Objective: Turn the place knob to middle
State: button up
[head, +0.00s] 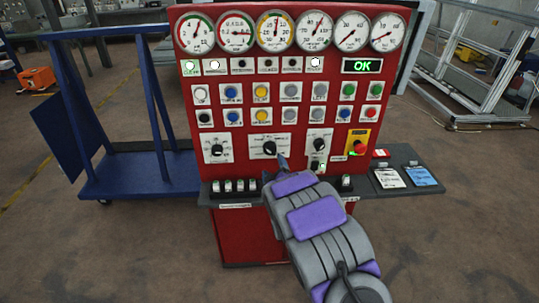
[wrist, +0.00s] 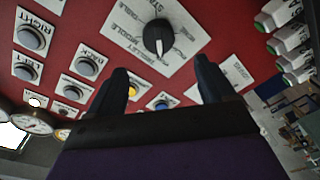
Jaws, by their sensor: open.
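A red control panel (head: 240,183) stands ahead with three larger black knobs in a row on white plates. The middle knob (head: 269,148) is in front of my gripper (head: 282,163). In the wrist view a black knob (wrist: 159,37) with a white pointer mark sits on a white plate with printed labels, only partly legible. My gripper (wrist: 163,72) is open, its two dark fingers apart, with the knob beyond and between the tips. The fingers look empty; whether they touch the knob cannot be told. Which knob is the place knob is not readable.
Other knobs sit at left (head: 216,150) and right (head: 319,145). A red emergency button (head: 360,147) is further right. Rocker switches (head: 234,186) line the ledge below. Push buttons and gauges fill the upper panel. A blue cart (head: 140,175) stands to the left.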

aim_at(269, 152)
jog(key=shift+w+a+b, duration=0.2)
jog(key=shift+w+b, duration=0.35)
jog(key=shift+w, duration=1.95)
jog(key=shift+w+a+b, duration=0.2)
jog(key=shift+w+b, duration=0.35)
jog(key=shift+w, duration=1.95)
jog(key=c, duration=1.1)
